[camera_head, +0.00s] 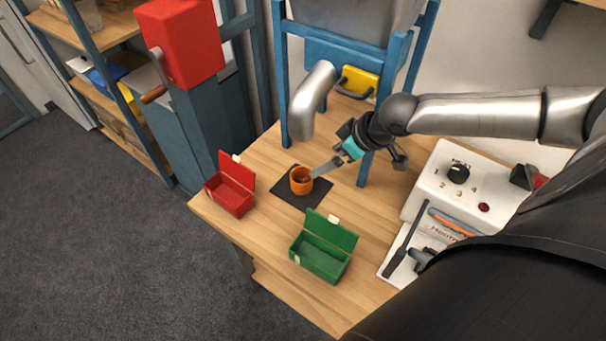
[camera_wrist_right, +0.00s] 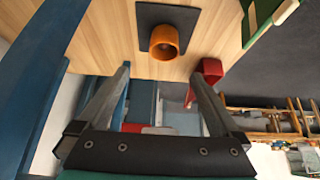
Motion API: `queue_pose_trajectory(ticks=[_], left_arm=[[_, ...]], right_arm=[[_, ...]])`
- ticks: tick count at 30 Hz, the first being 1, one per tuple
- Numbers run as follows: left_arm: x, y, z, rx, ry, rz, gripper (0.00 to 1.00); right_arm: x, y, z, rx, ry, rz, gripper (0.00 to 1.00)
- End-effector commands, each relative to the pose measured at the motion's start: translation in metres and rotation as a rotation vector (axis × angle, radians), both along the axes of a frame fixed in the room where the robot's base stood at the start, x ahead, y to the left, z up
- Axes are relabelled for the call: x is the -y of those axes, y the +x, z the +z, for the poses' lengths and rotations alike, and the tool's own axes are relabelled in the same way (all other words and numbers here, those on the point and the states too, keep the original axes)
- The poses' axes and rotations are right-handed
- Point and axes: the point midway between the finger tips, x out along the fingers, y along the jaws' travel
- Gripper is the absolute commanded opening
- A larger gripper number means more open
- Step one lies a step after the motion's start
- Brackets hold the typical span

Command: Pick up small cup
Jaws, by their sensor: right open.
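The small orange cup (camera_head: 301,180) stands upright on a dark square mat (camera_head: 286,192) on the wooden table. Something brownish shows inside it, too small to make out. My right gripper (camera_head: 321,170) comes in from the right, with its fingers pointing at the cup's right side. In the right wrist view, the open right gripper (camera_wrist_right: 160,76) has its two fingers spread apart, and the cup (camera_wrist_right: 165,42) appears beyond the tips, between their lines. Nothing is between the fingers. My left gripper is not in view.
A metal spout (camera_head: 313,99) hangs just behind the cup, with a blue frame (camera_head: 378,123) around it. An open red box (camera_head: 231,192) is to the left and an open green box (camera_head: 322,252) is in front. A white control panel (camera_head: 452,190) stands to the right.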

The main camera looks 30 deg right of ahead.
Motion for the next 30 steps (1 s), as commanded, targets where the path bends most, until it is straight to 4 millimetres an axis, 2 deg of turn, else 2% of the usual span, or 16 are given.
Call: queue_pose_trajectory(ticks=[3, 7, 13, 22, 30], left_arm=[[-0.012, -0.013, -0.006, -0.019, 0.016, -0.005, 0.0], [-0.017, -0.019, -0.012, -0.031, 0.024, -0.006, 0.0], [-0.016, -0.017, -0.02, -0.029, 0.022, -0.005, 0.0], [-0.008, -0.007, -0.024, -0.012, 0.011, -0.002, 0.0], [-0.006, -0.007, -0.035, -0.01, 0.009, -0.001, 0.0]], right_arm=[[-0.005, 0.01, -0.017, 0.0, 0.004, -0.002, 1.0], [-0.01, 0.021, -0.036, -0.001, 0.004, -0.002, 1.0], [-0.016, 0.037, -0.064, -0.001, 0.002, -0.002, 1.0], [-0.022, 0.046, -0.082, -0.001, 0.001, 0.0, 1.0], [-0.032, 0.061, -0.115, 0.001, 0.001, -0.001, 1.0]])
